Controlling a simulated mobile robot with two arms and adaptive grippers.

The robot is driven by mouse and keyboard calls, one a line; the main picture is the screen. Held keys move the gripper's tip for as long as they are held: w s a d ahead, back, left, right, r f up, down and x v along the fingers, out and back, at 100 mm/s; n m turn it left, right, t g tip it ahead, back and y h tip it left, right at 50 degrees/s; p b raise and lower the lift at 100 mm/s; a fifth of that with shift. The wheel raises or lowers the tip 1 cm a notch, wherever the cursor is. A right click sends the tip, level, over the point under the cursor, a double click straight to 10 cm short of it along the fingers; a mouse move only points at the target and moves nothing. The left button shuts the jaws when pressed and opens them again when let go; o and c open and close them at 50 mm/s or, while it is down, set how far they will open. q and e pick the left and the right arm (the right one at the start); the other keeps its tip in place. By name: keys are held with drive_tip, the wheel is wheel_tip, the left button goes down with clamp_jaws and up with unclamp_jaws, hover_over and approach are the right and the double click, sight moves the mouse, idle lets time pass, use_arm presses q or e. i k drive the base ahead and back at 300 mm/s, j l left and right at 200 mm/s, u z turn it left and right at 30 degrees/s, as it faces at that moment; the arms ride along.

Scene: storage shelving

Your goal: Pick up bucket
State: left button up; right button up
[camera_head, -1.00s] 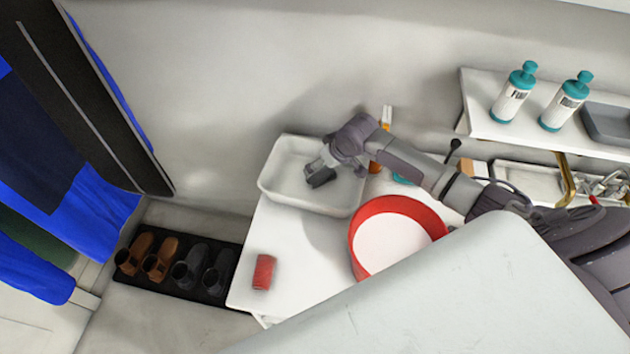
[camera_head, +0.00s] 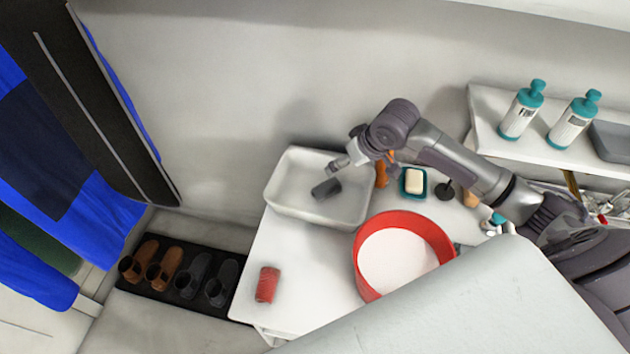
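The red round bucket (camera_head: 361,262), with a pale inside, stands on the white table, and a large pale surface in front hides its lower right part. My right arm comes in from the right above and behind it. My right gripper (camera_head: 339,164) is over the right part of a white tray (camera_head: 275,208), to the upper left of the bucket and apart from it. A dark small block (camera_head: 326,189) is in the tray, just below the fingertips. The fingers are too small to tell whether they are open or shut. My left gripper is not in view.
A soap dish (camera_head: 401,189) and small items stand behind the bucket. Two teal-capped bottles (camera_head: 522,112) (camera_head: 573,122) stand on the right shelf. Shoes (camera_head: 180,272) lie on the floor at left.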

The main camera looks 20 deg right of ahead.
sight(394, 249)
drive_tip(key=k+j, duration=1.1)
drive_tip(key=k, duration=0.2)
